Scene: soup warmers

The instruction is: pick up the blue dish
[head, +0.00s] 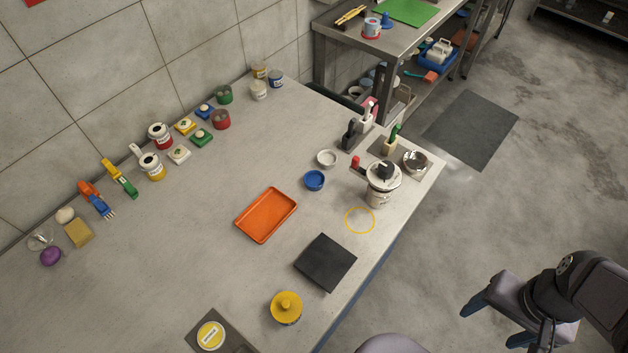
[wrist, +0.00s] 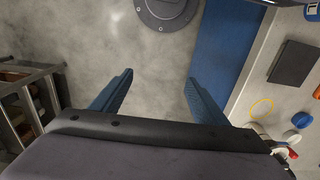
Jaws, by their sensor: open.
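The blue dish (head: 314,180) is small and round and sits on the grey table, right of the orange tray and in front of a similar white dish (head: 326,158). In the wrist view a small blue round thing (wrist: 301,120), which looks like the dish, shows at the right edge. My gripper (head: 490,323) is at the lower right in the head view, off the table's edge and well away from the dish. Its two blue fingers (wrist: 158,92) are spread apart with nothing between them, above the floor.
The orange tray (head: 242,230), a black mat (head: 325,263) and a yellow-lidded pot (head: 286,309) are on the table. A soup warmer (head: 381,184) with a red handle stands right of the dish. A yellow ring (head: 347,224) marks bare table nearby. The table's left middle is clear.

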